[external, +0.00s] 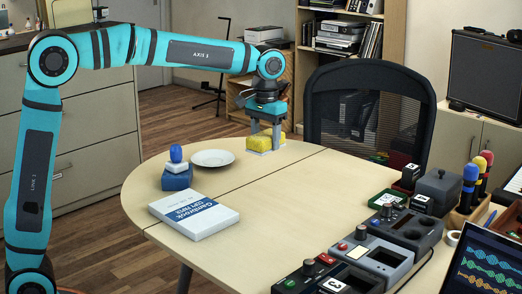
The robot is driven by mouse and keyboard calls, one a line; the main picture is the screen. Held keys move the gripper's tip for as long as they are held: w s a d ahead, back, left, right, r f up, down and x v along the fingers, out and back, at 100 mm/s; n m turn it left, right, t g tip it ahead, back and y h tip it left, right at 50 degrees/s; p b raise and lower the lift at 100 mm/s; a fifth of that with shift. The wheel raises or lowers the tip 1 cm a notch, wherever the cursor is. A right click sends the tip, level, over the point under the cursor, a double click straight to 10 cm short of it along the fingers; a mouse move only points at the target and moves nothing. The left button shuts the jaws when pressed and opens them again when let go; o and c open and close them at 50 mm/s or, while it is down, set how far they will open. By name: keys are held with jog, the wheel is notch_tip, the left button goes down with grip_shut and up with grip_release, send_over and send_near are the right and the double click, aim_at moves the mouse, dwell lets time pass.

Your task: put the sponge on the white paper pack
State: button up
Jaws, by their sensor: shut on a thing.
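My gripper (265,135) points down at the far side of the round-ended table, with its fingers at the yellow sponge (258,144). The sponge has a pale lower part and sits between the fingers, at or just above the tabletop; I cannot tell which. The white paper pack (194,215) lies flat near the table's front left, with blue lettering on its top. Its top is bare. The gripper is behind the pack and to its right, well apart from it.
A white plate (212,158) lies between sponge and pack. A blue block-like object with a knob (176,170) stands behind the pack. Several control boxes (370,255) line the right side. A black mesh chair (368,105) stands behind the table. The table's middle (290,195) is clear.

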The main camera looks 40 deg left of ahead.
send_over(192, 208)
notch_tip(192, 208, down, 2)
jog(key=shift+m, duration=0.4)
notch_tip(192, 208, down, 11)
jog(key=shift+s+d+r, duration=0.1)
jog(key=shift+r, duration=0.1)
jog(key=shift+f, duration=0.2)
jog(key=o, duration=1)
jog(key=shift+r, duration=0.1)
notch_tip(192, 208, up, 12)
jog(key=shift+r, duration=0.1)
